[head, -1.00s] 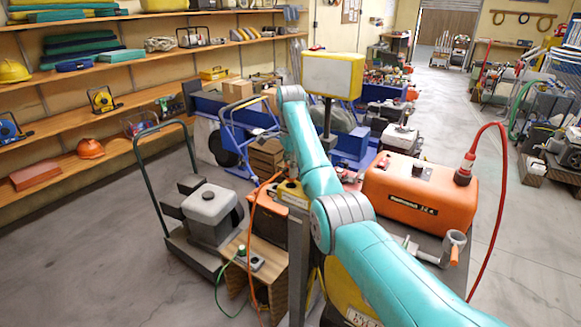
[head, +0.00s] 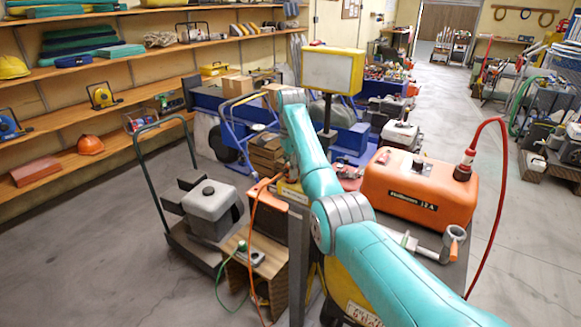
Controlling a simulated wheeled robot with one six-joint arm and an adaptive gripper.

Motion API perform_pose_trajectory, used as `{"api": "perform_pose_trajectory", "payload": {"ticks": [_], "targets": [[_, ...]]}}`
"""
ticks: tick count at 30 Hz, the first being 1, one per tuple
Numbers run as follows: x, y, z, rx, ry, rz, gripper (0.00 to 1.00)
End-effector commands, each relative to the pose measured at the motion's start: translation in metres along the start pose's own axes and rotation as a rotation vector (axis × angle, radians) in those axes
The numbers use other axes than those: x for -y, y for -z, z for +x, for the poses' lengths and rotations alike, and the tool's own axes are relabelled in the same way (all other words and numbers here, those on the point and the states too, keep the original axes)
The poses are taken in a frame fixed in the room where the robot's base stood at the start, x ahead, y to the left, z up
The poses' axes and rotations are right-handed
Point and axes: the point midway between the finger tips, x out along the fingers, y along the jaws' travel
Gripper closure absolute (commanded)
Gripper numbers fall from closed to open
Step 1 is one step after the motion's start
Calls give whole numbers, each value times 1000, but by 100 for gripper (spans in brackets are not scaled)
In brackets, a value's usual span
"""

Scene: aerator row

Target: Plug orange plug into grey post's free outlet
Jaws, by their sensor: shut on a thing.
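An orange cord (head: 251,232) runs up from the floor to a thicker orange piece (head: 264,184) beside the post's top, at the arm's left edge. I cannot tell whether that piece is the plug or a bend of the cord. My arm reaches over from the lower right, and its far end hides my gripper. Whether the plug touches the post is hidden.
A wooden crate (head: 268,290) left of the post carries a small dark box (head: 249,254) with a green cord (head: 219,287). A cart (head: 184,245) with a grey machine (head: 210,205) stands further left. An orange tank (head: 420,187) stands right of my arm. Floor is free at far left and right.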

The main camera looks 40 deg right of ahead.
Motion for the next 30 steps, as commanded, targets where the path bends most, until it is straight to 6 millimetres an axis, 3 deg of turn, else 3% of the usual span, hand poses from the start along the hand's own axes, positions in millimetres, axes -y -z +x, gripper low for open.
{"api": "perform_pose_trajectory", "payload": {"ticks": [30], "targets": [[0,0,21,0,0,0,94]]}}
